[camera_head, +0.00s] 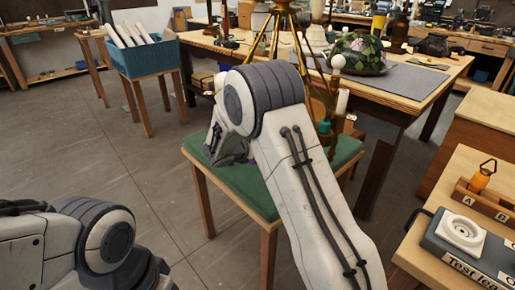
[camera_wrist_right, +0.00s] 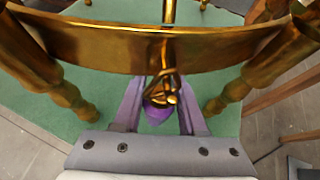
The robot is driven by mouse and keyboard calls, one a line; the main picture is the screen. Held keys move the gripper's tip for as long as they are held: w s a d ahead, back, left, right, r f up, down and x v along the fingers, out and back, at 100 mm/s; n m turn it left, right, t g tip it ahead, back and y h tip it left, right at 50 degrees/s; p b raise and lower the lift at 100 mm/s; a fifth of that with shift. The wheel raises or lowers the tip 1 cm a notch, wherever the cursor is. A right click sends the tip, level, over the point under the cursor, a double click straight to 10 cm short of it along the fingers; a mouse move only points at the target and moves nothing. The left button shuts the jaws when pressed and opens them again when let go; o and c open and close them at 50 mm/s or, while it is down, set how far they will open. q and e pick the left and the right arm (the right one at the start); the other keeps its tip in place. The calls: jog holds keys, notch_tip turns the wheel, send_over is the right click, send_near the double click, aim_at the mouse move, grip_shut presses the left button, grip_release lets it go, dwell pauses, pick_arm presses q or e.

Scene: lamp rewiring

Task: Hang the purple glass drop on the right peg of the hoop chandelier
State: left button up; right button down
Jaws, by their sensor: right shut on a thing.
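The purple glass drop (camera_wrist_right: 155,113) shows in the right wrist view, with a gold wire hook at its top. My right gripper (camera_wrist_right: 158,97) is shut on it, one finger on each side. The brass hoop chandelier (camera_wrist_right: 120,48) crosses the upper part of that view, and the drop's hook is close to the hoop's band. I cannot tell whether the hook touches a peg. In the head view the chandelier (camera_head: 283,8) stands over a green-topped stool, largely hidden behind my right arm. My left gripper is out of view; only part of that arm shows.
The green-topped stool (camera_head: 247,195) is below the hoop. A workbench (camera_head: 400,100) with a flowered glass shade (camera_head: 358,54) stands behind. A blue bin (camera_head: 145,57) is at left. At right, a bench holds an orange drop (camera_head: 482,177) and a grey box (camera_head: 465,250).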

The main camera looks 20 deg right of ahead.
jog(key=shift+c, duration=1.9)
grip_release()
jog(key=p+v, duration=0.1)
jog(key=v, duration=0.9)
jog(key=shift+s+a, duration=0.15)
jog(key=shift+s, duration=0.05)
jog(key=shift+r, duration=0.1)
jog(key=s+a+m+g+y, duration=0.35)
jog(key=s+a+m, duration=0.2)
jog(key=s, duration=0.65)
jog(key=s+a+m+g+y, duration=0.2)
jog(key=s+a+m+y, duration=0.4)
jog(key=s, duration=0.6)
jog(key=s+a+m+g+y, duration=0.15)
jog(key=s+a+m, duration=0.25)
jog(key=s+m, duration=0.5)
notch_tip(320, 180, up, 17)
jog(key=s+n+p, duration=0.2)
jog(key=p, duration=1.5)
jog(key=shift+s+g+p, duration=0.25)
jog(key=shift+g+p, duration=0.05)
jog(key=shift+p, duration=0.05)
